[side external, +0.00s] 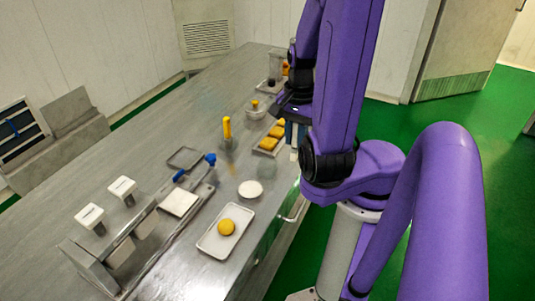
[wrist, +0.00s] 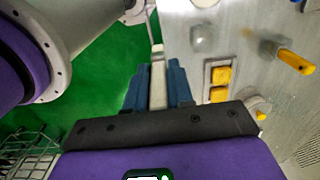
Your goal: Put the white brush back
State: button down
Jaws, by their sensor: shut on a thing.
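The white brush (wrist: 158,75) is between the blue fingers of my gripper (wrist: 158,92) in the wrist view, which are shut on it. Its pale body sticks out past the fingertips. In the side view my gripper (side external: 293,130) is by the right edge of the steel table, next to the tray of yellow blocks. A small pale part of the brush (side external: 294,155) shows below the fingers there. The arm hides part of the gripper. I cannot tell whether the brush touches anything.
A tray of yellow blocks (side external: 258,152) lies left of my gripper. A yellow-handled tool (side external: 227,128) stands further left. A white disc (side external: 250,188) and a tray with an orange ball (side external: 208,245) are nearer. Green floor (side external: 490,110) lies beyond the table edge.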

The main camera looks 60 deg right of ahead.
jog(key=shift+w+d+f, duration=0.4)
jog(key=shift+w+f, duration=1.05)
jog(key=shift+f, duration=0.35)
jog(key=shift+w+d+f, duration=0.4)
jog(key=shift+w+f, duration=1.1)
jog(key=shift+f, duration=0.3)
jog(key=shift+w+d+f, duration=0.4)
jog(key=shift+w+f, duration=1.05)
jog(key=shift+f, duration=0.35)
jog(key=shift+f, duration=0.1)
jog(key=c, duration=1)
grip_release()
